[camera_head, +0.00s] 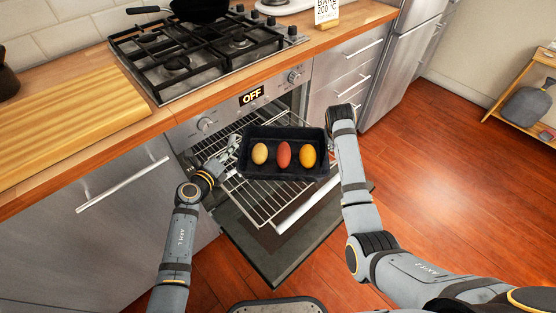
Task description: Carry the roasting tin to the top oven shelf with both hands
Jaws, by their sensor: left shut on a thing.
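The dark roasting tin (272,173) holds three egg-shaped items, two yellowish and one reddish. It is level, in front of the open oven and over the wire shelf (262,204), which is pulled out. I cannot tell whether it touches the shelf. My left gripper (233,154) is shut on the tin's left end. My right arm reaches the tin's right end, but its wrist hides the fingers. The oven door (287,245) is folded down below the shelf.
The hob (205,50) with a dark pan (200,10) is above the oven. A wooden board (70,120) lies on the counter at left. The oven display reads OFF. A small table (520,115) with a grey vase stands at far right. The red floor at right is clear.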

